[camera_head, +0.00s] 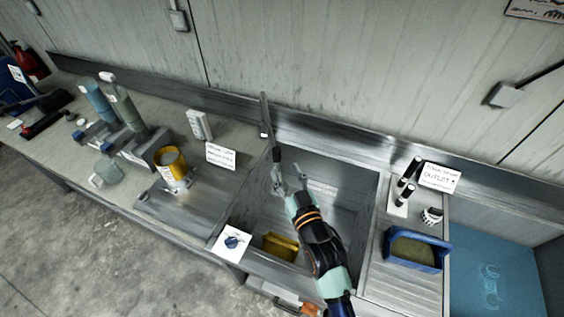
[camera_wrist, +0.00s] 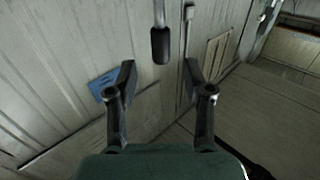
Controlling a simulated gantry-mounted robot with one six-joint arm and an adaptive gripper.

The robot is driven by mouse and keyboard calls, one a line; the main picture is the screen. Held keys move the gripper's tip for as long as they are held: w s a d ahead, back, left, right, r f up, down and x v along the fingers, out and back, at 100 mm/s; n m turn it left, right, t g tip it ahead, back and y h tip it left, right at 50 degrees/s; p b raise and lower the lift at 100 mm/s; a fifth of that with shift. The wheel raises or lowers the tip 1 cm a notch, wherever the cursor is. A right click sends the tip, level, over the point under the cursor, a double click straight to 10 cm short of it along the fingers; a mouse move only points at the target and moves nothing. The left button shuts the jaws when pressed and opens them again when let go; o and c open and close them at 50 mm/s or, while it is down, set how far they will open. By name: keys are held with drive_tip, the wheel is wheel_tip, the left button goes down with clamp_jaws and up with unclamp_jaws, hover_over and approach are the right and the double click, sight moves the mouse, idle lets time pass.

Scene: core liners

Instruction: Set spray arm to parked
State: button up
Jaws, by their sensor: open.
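The spray arm (camera_head: 265,122) is a thin grey bar at the back left of the sink, with a black grip (camera_head: 276,155) at its lower end. In the wrist view, the black grip (camera_wrist: 160,46) hangs from a grey rod at the top middle, just beyond and between my fingertips. My gripper (camera_head: 286,180) is over the sink, close to the black grip. Its two fingers (camera_wrist: 159,82) are apart with nothing between them. I cannot tell whether a finger touches the grip. No parked mark can be made out.
The metal sink (camera_head: 345,195) holds a yellow object (camera_head: 281,246). A yellow cup (camera_head: 174,164) and a white sign (camera_head: 220,156) stand on the left. The wall stands behind.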

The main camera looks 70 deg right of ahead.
sight(278, 158)
drive_tip(key=x, duration=0.8)
drive_tip(key=shift+a+r+p, duration=0.1)
drive_tip(key=shift+p, duration=0.25)
clamp_jaws()
